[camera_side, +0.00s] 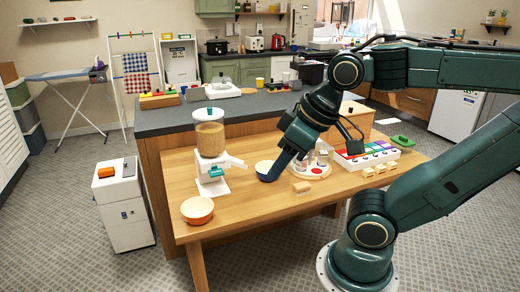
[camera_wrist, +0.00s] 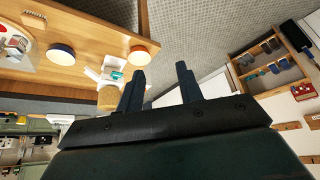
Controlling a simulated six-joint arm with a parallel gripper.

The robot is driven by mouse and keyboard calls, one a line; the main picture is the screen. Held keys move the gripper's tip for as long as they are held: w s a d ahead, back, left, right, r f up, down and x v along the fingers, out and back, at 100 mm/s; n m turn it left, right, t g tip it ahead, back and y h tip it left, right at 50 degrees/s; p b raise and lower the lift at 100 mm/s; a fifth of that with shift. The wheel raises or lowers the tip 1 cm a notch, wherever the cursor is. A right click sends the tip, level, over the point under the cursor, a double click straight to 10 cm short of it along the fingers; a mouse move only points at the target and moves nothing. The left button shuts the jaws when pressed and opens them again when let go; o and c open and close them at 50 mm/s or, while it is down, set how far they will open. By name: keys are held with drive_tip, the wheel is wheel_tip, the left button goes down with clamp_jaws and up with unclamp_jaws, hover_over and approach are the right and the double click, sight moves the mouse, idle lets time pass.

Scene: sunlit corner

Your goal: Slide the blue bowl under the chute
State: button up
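The blue bowl (camera_side: 264,167), cream inside, stands upright on the wooden table, partly behind my gripper in the side view. It also shows in the wrist view (camera_wrist: 61,55), well left of the fingers. The white dispenser (camera_side: 211,165) stands left of it, with a clear hopper of tan grains (camera_side: 210,136) and a chute (camera_side: 235,162) jutting right toward the bowl. The bowl is to the right of the chute, not beneath it. My gripper (camera_wrist: 160,82) is open, with nothing between its fingers. Its height above the table is hard to judge.
An orange bowl (camera_side: 197,210) stands at the table's front left; it also shows in the wrist view (camera_wrist: 139,57).

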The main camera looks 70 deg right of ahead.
drive_tip(key=c, duration=0.6)
drive_tip(key=shift+w+d+r, duration=0.1)
drive_tip(key=shift+w+r, duration=0.05)
drive_tip(key=shift+w, duration=0.05)
clamp_jaws()
drive_tip(key=w+d+r+m+g+h, duration=0.1)
drive_tip(key=w+d+r+m+g, duration=0.1)
drive_tip(key=w+d+m, duration=0.85)
drive_tip(key=w+d+f+m+g, duration=0.1)
drive_tip(key=w+d+f+m, duration=0.25)
drive_tip(key=w+d, duration=0.6)
drive_tip(key=s+d+f+m+g, duration=0.1)
drive_tip(key=d+f+m, duration=0.3)
drive_tip(key=d, duration=0.5)
drive_tip(key=s+d+f+m, duration=0.3)
drive_tip(key=d+f+m, duration=0.1)
drive_tip(key=d+f, duration=0.5)
drive_tip(key=s+d+f+m+g+y, duration=0.1)
drive_tip(key=d+f+m, duration=0.4)
drive_tip(key=d, duration=0.6)
wheel_tip(320, 180, down, 2)
drive_tip(key=shift+s+f+g, duration=0.1)
drive_tip(key=shift+s+g, duration=0.2)
drive_tip(key=shift+s, duration=0.45)
